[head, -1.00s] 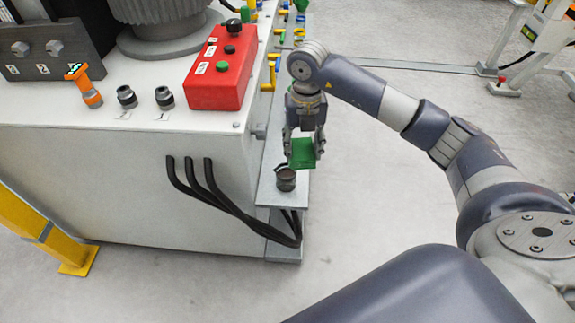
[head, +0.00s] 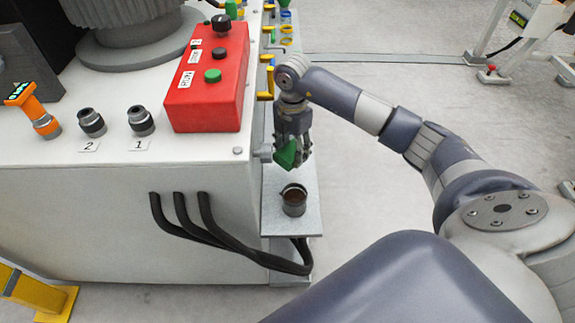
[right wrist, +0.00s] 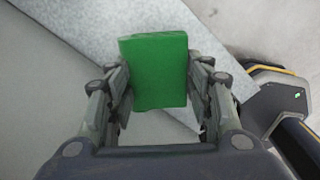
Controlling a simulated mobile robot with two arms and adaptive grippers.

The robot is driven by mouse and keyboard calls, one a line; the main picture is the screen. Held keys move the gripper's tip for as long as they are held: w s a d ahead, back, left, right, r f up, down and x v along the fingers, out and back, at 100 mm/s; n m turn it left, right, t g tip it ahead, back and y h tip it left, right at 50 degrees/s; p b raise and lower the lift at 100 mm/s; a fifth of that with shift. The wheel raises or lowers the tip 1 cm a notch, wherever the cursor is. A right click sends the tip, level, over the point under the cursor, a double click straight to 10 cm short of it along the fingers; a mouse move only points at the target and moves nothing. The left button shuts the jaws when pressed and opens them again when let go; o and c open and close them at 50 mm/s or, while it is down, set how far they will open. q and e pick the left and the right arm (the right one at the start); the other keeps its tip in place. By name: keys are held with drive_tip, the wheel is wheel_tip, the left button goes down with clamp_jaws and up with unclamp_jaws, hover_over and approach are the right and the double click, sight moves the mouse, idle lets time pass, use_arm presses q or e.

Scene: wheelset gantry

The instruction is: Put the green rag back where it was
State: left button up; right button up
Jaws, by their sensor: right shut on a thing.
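The green rag (head: 287,155) is a small block-like cloth. My right gripper (head: 295,160) is shut on it and holds it above the grey side shelf (head: 283,223), at the right side of the white machine cabinet. In the right wrist view the rag (right wrist: 154,72) sits between the two fingers of my right gripper (right wrist: 160,100), its broad face toward the camera. The shelf edge shows below it. My left gripper is not in view.
A dark metal cup (head: 293,201) stands on the shelf, nearer than the rag. A red control box (head: 207,85), two numbered connectors and an orange handheld device (head: 33,110) are on the cabinet top. Black hoses (head: 207,225) curve down its front.

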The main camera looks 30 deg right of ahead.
sight(292, 174)
wheel_tip(292, 174, down, 2)
drive_tip(key=shift+s, duration=0.15)
use_arm(q)
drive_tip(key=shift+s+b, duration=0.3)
drive_tip(key=shift+b, duration=0.35)
use_arm(e)
drive_tip(key=shift+f, duration=2.45)
drive_tip(key=shift+f, duration=0.2)
drive_tip(key=o, duration=1)
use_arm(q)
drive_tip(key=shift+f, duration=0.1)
use_arm(e)
drive_tip(key=shift+o, duration=0.2)
